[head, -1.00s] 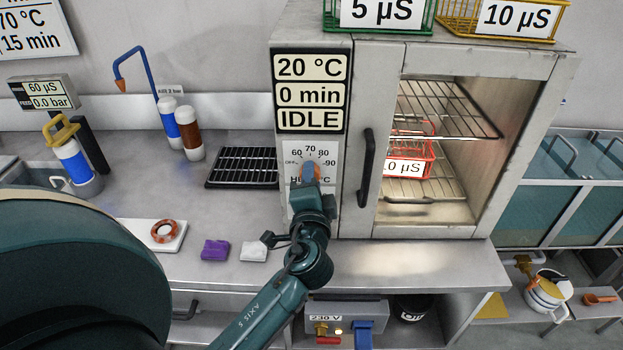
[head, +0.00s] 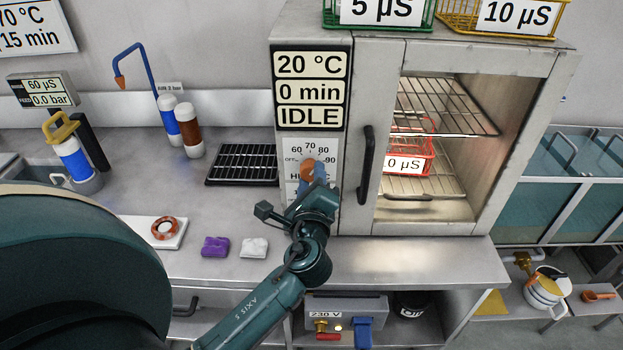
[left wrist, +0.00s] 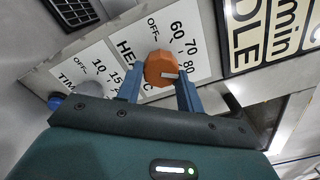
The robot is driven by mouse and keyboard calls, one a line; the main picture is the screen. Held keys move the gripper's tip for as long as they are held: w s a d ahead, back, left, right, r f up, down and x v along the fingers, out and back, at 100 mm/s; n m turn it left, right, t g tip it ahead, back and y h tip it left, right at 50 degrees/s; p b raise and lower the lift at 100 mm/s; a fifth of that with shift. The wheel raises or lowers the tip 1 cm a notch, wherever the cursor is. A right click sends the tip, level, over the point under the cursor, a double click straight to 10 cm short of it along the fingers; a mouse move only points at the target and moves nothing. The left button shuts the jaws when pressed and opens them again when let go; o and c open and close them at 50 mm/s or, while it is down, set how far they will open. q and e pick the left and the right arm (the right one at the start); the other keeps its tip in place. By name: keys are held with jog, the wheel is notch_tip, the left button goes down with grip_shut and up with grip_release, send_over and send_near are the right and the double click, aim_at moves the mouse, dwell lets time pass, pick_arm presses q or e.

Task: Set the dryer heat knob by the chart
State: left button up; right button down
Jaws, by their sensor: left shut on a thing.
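The orange heat knob (head: 306,172) sits on the dryer's HEAT °C dial (head: 328,151), left of the dryer door. My left gripper (head: 314,177) is on it. In the left wrist view, its blue fingers (left wrist: 160,88) stand on either side of the orange knob (left wrist: 160,66), shut on it. The knob's white mark points toward the 80 side of the scale; the exact setting is unclear. The dryer display (head: 310,91) reads 20 °C, 0 min, IDLE. The wall chart (head: 36,30) shows 70 °C and 15 min; the rest is cut off. My right gripper is not in view.
A TIME dial (left wrist: 72,75) is beside the heat dial. The dryer door handle (head: 366,163) stands out close to the right of my gripper. A red basket (head: 408,150) is inside the dryer.

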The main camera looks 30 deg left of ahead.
pick_arm(q)
jog(key=shift+m, duration=0.9)
jog(key=o, duration=1)
